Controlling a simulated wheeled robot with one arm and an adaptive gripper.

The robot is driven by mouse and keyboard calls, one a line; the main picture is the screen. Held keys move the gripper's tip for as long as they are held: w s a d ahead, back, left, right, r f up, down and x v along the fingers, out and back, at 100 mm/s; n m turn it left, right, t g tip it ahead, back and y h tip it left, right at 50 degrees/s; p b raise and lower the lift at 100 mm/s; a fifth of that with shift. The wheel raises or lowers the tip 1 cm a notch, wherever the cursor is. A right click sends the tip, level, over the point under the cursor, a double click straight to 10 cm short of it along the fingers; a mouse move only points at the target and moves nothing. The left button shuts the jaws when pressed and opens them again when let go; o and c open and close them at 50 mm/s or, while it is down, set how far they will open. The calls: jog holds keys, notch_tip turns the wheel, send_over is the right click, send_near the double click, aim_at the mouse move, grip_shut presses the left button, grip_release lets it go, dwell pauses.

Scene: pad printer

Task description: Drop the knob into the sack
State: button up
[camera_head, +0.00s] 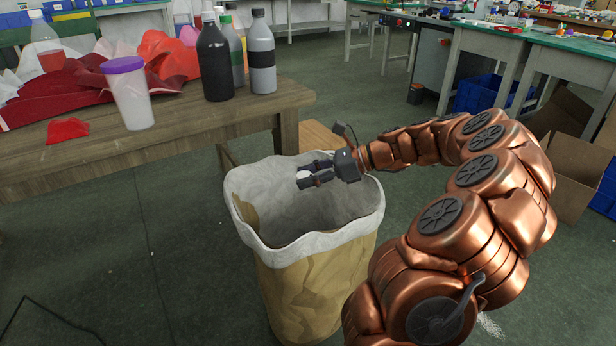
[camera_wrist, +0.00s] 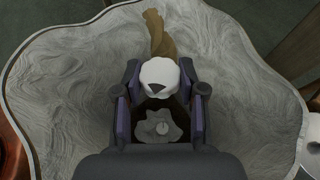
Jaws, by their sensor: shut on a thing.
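A white rounded knob (camera_wrist: 159,74) is held between the two fingers of my gripper (camera_wrist: 159,90) in the wrist view. The sack (camera_head: 318,285) is tan with a wide, rumpled whitish open rim, standing on the floor. My gripper is over the sack's open mouth. In the wrist view the sack's pale inner wall (camera_wrist: 75,80) surrounds the gripper. A pale crumpled shape with a small round piece lies below, partly hidden by the gripper.
A wooden table (camera_head: 190,120) stands at the back left, close to the sack, with bottles, a white cup with purple lid (camera_head: 130,95) and red cloth on it. Green-topped benches and cardboard boxes (camera_head: 570,160) are at the right. Floor left of the sack is clear.

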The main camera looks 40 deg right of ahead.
jog(key=o, duration=0.9)
jog(key=v, duration=1.2)
dwell(0.4)
